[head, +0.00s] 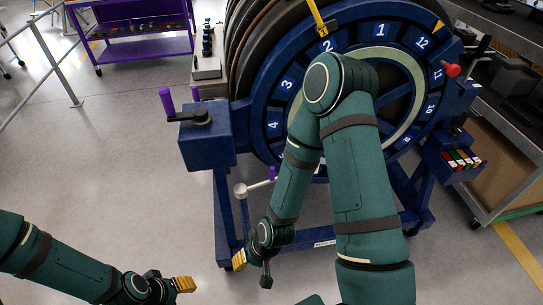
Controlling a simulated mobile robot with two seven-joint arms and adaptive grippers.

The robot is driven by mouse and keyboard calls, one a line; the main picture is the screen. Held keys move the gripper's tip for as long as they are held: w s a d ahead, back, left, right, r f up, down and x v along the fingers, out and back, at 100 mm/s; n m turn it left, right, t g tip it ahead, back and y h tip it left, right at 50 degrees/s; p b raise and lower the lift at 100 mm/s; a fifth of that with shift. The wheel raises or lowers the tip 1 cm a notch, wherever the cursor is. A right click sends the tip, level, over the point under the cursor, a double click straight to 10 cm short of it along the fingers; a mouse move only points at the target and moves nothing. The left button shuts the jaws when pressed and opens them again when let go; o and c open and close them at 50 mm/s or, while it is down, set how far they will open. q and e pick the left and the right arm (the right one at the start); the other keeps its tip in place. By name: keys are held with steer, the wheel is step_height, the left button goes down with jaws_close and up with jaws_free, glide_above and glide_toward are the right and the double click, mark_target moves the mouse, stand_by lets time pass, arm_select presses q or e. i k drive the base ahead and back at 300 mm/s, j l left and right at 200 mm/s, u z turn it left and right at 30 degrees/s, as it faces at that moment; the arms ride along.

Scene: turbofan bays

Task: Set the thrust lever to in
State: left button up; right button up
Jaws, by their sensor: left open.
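No lever in view carries a readable thrust label, so I cannot tell which one is the thrust lever. A red knob (452,70) sits on the right rim of the blue numbered wheel stand. A crank with a purple grip (166,100) tops a blue box at the stand's left. A pale rod with a purple end (272,174) shows low on the stand, partly behind my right arm. My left gripper (182,285) is open at bottom left, apart from the stand. My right gripper (252,268) hangs low before the stand, its fingers partly hidden.
The blue numbered ring (380,30) is partly covered by my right arm. A purple cart (140,40) stands at back left. A box with coloured tabs (458,158) and a workbench (505,165) are at right.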

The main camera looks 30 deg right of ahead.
mark_target(486, 40)
steer(key=z, duration=2.15)
